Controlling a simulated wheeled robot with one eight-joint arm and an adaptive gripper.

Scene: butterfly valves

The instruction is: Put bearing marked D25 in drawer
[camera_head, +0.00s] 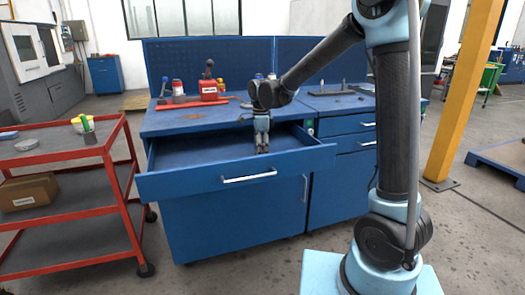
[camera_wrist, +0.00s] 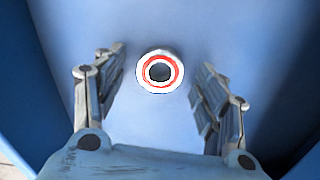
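A small round bearing (camera_wrist: 143,72) with a white face, a red ring and a dark centre lies on the pale blue floor of the open drawer (camera_head: 200,183). Any marking on it is too small to read. My gripper (camera_head: 262,150) reaches down into the drawer, near its right side. In the wrist view my gripper (camera_wrist: 161,64) is open. Its two fingers stand apart on either side of the bearing, with a visible gap on each side. The bearing is not seen in the head view.
The blue workbench (camera_head: 165,122) above the drawer holds a red container (camera_head: 209,90), tools and small parts. A red cart (camera_head: 60,158) with a cardboard box (camera_head: 28,194) stands at left. A yellow column (camera_head: 465,95) stands at right. Floor in front is clear.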

